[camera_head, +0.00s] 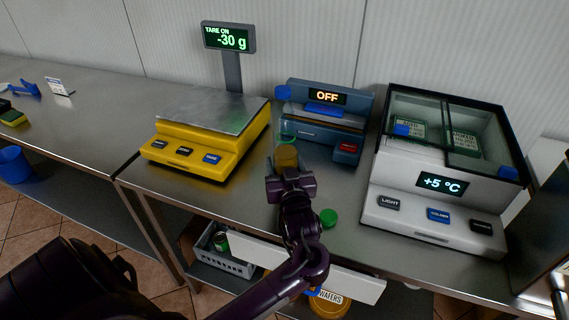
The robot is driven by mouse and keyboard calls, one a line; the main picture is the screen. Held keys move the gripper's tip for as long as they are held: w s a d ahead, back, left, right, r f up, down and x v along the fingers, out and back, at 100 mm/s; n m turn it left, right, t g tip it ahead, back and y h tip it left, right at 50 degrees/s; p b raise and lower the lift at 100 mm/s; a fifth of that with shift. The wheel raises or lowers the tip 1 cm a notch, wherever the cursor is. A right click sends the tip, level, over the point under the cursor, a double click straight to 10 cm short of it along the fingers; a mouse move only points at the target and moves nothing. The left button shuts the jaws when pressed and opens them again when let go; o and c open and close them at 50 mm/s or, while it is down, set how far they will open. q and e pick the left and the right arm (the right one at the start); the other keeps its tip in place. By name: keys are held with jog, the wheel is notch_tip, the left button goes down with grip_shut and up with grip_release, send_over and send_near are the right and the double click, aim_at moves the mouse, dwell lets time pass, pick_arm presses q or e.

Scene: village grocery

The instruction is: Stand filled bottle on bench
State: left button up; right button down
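A small bottle with amber contents (287,156) is upright in front of the blue machine (338,130) marked OFF. A green ring shows just above the amber part. My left gripper (289,178), on the arm from the lower left, is at the bottle's near side and appears shut on it; the fingers hide its lower part, so I cannot tell whether its base touches the steel bench (235,205). A round green cap (328,217) lies on the bench to the right of my arm. My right gripper is not in view.
A yellow scale (190,152) reading -30 g stands left. A white glass-topped cooler (432,205) showing +5 °C stands right. Bare bench lies in front of the scale. Below are an open drawer (362,288) and a grey crate (222,262).

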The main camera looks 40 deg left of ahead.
pick_arm(q)
jog(key=o, duration=1)
jog(key=shift+c, duration=0.2)
jog(key=b+v, duration=0.1)
jog(key=v, duration=1.1)
jog(key=shift+r, duration=0.2)
